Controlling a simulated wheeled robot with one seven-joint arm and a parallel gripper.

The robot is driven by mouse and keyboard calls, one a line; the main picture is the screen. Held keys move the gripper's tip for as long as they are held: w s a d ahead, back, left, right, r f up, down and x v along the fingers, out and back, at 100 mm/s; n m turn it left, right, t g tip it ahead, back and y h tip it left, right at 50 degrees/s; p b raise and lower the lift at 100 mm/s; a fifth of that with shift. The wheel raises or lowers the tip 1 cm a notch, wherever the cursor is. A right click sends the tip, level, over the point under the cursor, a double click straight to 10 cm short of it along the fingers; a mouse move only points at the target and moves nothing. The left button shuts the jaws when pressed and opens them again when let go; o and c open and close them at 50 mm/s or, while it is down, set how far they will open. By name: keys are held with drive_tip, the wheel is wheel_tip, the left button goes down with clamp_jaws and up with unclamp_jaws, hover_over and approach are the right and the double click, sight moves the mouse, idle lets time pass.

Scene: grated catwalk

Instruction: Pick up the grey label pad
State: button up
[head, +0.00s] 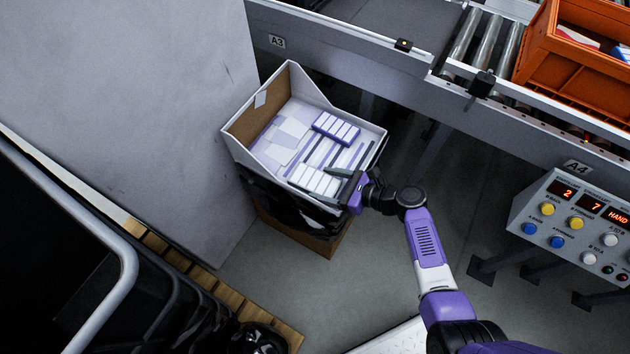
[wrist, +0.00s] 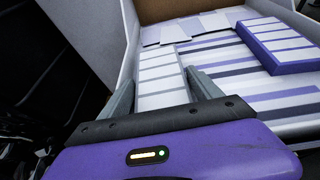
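The grey label pad (head: 314,180) lies in the near part of a white-walled bin (head: 262,158), its top marked with pale label strips. In the wrist view the grey label pad (wrist: 161,70) runs away from me between my fingers. My gripper (head: 338,184) reaches in over the bin's near right edge. In the wrist view my gripper (wrist: 163,84) is open, with one finger on each side of the pad's near end. Small gaps seem to show beside the pad; contact is hard to judge. The near end is partly hidden by my gripper.
A purple-sided label pad (head: 336,129) lies further back in the bin, right of the grey one in the wrist view (wrist: 284,43). Loose pale sheets (head: 289,133) lie at the left. A conveyor (head: 380,62) runs behind; a grey wall panel (head: 130,110) stands left.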

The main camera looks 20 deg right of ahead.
drive_tip(key=c, duration=1)
drive_tip(key=shift+r, duration=0.1)
drive_tip(key=shift+c, duration=0.2)
